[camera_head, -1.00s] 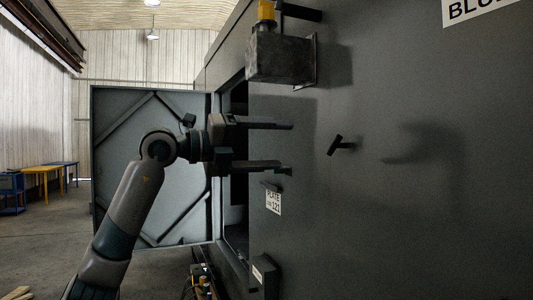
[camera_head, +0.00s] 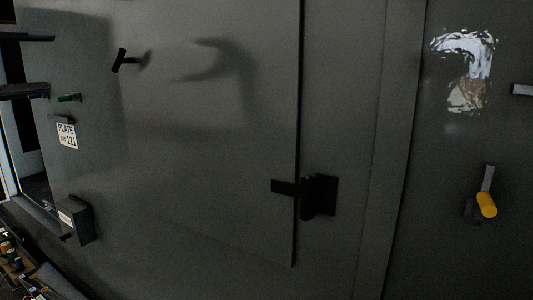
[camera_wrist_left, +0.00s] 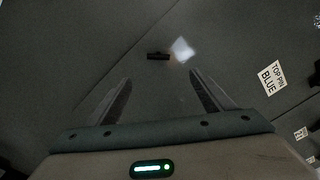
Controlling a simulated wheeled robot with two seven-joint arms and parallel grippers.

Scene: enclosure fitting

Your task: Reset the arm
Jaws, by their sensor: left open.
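My left gripper (camera_head: 52,64) is open and empty. Its two dark fingers reach in from the left edge of the head view, in front of the grey enclosure wall (camera_head: 210,150). In the left wrist view the spread fingers (camera_wrist_left: 162,85) have nothing between them. A small black T-shaped handle (camera_head: 121,60) stands out from the wall to the right of the fingertips; a dark handle (camera_wrist_left: 158,56) also shows beyond the fingers in the left wrist view.
A label reading PLATE 121 (camera_head: 67,135) and a small box (camera_head: 77,220) are low at left. A black latch (camera_head: 317,195) sits at the panel's right edge. A yellow-ended lever (camera_head: 486,204) projects at right. A TOP PIN BLUE label (camera_wrist_left: 272,77) shows in the left wrist view.

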